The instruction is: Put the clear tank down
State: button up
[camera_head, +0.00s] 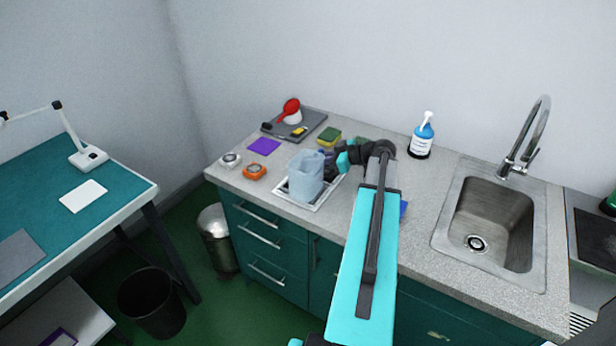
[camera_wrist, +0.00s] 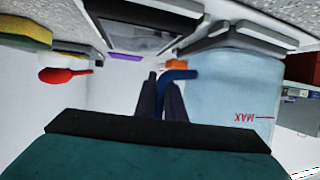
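The clear tank (camera_head: 305,178) is a pale blue see-through vessel, upright at the counter's left part. In the wrist view, which is upside down, the tank (camera_wrist: 232,95) fills the right side and bears a MAX line. Its blue handle (camera_wrist: 180,76) runs between the fingers of my gripper (camera_wrist: 162,92), which look closed on it. In the head view my gripper (camera_head: 343,160) is at the tank's right, partly hidden by my arm. The tank is over or on a white-rimmed tray (camera_head: 322,206); I cannot tell whether its base touches.
A purple square (camera_head: 264,146), an orange-based item (camera_head: 254,172), a sponge (camera_head: 329,136) and a grey board (camera_head: 310,122) with a red ladle (camera_head: 290,108) lie nearby. A soap bottle (camera_head: 422,137) stands behind.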

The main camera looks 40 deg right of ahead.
aim_at(315, 177)
jog(key=shift+r, duration=0.3)
grip_shut()
jog(key=shift+r+b, duration=0.95)
jog(key=shift+r, duration=0.45)
jog(key=shift+s+a+r+b, duration=0.15)
jog(key=shift+s+a+b, duration=0.4)
jog(key=shift+s+a, duration=0.7)
jog(key=shift+s+a+r+b, duration=0.2)
jog(key=shift+s+a+b, duration=0.3)
jog(key=shift+s+a, duration=0.75)
jog(key=shift+s+a+r+b, duration=0.15)
jog(key=shift+s+a+b, duration=0.4)
jog(key=shift+s+a, duration=0.7)
jog(key=shift+s+d+b, duration=0.15)
jog(key=shift+s+b, duration=0.25)
jog(key=shift+b, duration=0.35)
jog(key=shift+s+a+b, duration=0.8)
jog(key=shift+s+b, duration=0.1)
jog(key=shift+b, duration=2.55)
jog(key=shift+s+a+r+b, duration=0.2)
jog(key=shift+s+a+b, duration=0.3)
jog(key=shift+b, duration=2.75)
jog(key=shift+s+a+r+b, duration=0.1)
jog(key=shift+s+a+b, duration=0.35)
jog(key=shift+b, duration=1.15)
